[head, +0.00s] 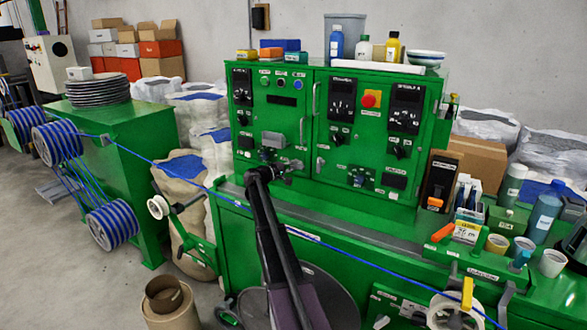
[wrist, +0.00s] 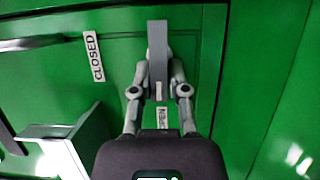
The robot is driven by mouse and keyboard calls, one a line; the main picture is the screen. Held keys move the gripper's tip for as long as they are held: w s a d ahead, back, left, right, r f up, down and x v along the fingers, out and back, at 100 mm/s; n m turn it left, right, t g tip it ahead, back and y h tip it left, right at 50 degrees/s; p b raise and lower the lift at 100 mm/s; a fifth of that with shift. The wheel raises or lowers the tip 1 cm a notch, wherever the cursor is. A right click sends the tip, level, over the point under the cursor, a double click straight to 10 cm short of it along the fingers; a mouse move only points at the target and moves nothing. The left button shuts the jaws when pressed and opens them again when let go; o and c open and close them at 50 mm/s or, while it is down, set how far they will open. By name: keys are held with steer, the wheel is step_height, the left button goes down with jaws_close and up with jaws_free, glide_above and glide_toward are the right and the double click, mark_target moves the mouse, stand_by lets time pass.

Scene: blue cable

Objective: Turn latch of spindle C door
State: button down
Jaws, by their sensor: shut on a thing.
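In the wrist view the latch (wrist: 157,40) is a flat grey bar on a green door panel (wrist: 115,45). It stands upright in the picture. My gripper (wrist: 158,82) has a finger on each side of the bar and is shut on it. A white CLOSED label (wrist: 93,57) is left of the bar, and an OPEN label (wrist: 162,118) sits just below the bar's lower end, between my fingers. In the head view my gripper (head: 283,172) is at the lower left part of the green cabinet (head: 318,110); the latch itself is hard to make out there.
A grey box-like part (wrist: 65,145) juts out at the lower left of the wrist view. In the head view, a blue cable (head: 190,182) runs low in front of the cabinet. Bottles and cups (head: 497,242) crowd the bench at right. A reel stand (head: 165,208) is at left.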

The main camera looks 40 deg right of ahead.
steer(key=shift+s, duration=0.15)
steer(key=c, duration=0.7)
jaws_free()
steer(key=shift+d, duration=0.1)
steer(key=shift+o, duration=0.2)
steer(key=shift+a, duration=0.2)
steer(key=a, duration=1.1)
steer(key=shift+a, duration=0.35)
